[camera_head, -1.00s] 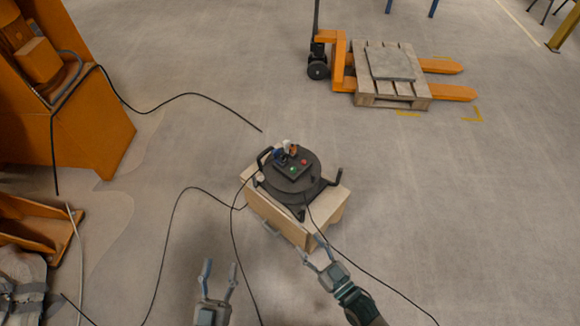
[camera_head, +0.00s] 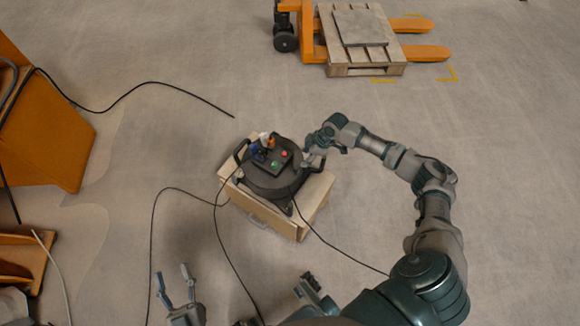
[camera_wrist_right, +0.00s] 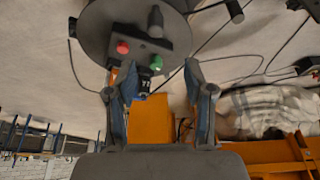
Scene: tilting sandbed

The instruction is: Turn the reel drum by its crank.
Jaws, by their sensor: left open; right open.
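The reel drum (camera_head: 268,184) is a round black drum on a wooden box, with a black frame around it. In the right wrist view the drum (camera_wrist_right: 105,30) fills the top. A dark upright knob (camera_wrist_right: 155,22) stands on it, perhaps the crank's grip; I cannot tell for sure. My right gripper (camera_head: 309,154) is at the drum's right edge in the head view; contact cannot be told. Its open fingers (camera_wrist_right: 160,78) show nothing clasped between them in the wrist view. My left gripper (camera_head: 172,271) is open and empty, low on the left, apart from the drum.
A panel with a red button (camera_head: 284,153) and a green button (camera_wrist_right: 157,62) sits on the drum. The wooden box (camera_head: 275,218) stands on the floor. Black cables (camera_head: 225,240) run across the floor. A pallet (camera_head: 365,70) on an orange pallet truck (camera_head: 313,40) stands at the back.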

